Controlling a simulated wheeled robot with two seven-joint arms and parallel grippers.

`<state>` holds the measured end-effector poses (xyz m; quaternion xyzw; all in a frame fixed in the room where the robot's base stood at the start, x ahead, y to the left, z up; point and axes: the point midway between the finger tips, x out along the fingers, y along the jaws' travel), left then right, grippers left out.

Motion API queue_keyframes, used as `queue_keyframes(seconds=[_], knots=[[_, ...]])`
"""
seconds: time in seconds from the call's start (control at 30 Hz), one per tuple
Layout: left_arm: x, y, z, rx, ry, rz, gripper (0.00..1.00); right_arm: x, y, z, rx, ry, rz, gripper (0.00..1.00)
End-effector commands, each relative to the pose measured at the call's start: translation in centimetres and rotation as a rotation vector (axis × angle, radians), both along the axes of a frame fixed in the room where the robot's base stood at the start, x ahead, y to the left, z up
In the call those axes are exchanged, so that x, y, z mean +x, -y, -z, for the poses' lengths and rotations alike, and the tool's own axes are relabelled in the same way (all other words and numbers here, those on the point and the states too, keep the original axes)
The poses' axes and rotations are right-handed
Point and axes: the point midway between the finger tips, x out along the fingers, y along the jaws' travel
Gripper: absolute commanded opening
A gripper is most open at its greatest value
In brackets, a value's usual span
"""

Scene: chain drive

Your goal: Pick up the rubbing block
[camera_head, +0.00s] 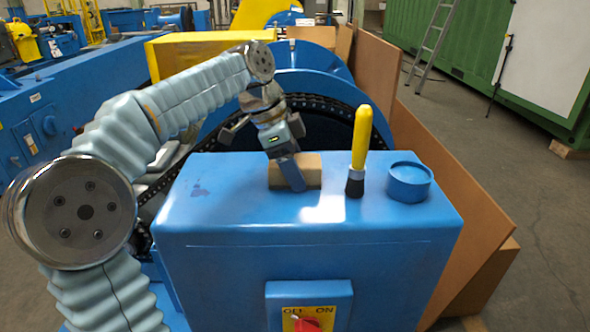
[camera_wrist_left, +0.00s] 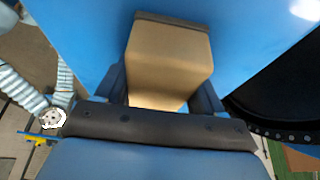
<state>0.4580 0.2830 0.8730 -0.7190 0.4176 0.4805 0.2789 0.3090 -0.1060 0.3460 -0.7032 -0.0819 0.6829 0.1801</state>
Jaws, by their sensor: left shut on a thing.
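The rubbing block (camera_head: 309,168) is a tan-brown block on top of the blue cabinet (camera_head: 230,222). In the left wrist view the block (camera_wrist_left: 168,62) sits between the two fingers, with a dark strip along its far edge. My left gripper (camera_head: 291,172) comes down from above and is shut on the block, one finger in front of it. The block appears at the cabinet top; I cannot tell whether it touches the surface. My right gripper is not in view.
A yellow-handled brush (camera_head: 360,150) stands upright just right of the block. A round blue cap (camera_head: 409,182) is farther right. A large black chain wheel (camera_head: 335,125) is behind the cabinet. A red switch (camera_head: 306,325) is on the cabinet's front.

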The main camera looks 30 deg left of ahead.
Motion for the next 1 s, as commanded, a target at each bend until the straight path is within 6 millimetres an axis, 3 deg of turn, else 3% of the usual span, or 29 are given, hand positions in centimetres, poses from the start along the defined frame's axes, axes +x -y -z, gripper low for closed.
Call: queue_keyframes(seconds=[0.27,0.4,0.63,0.8,1.0], knots=[[0.0,0.0,-1.1,0.0,0.002,0.001,0.34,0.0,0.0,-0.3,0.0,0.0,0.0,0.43],[-0.1,0.1,-4.0,0.0,0.006,0.001,0.34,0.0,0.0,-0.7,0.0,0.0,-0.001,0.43],[-5.0,1.0,-9.7,0.0,0.007,0.002,0.34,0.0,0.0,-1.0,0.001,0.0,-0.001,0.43],[-9.5,1.9,-11.3,0.001,0.004,0.0,0.34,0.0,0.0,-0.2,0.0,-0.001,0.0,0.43],[-12.7,2.6,-12.8,0.0,0.002,0.0,0.34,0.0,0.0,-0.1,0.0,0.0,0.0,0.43]])
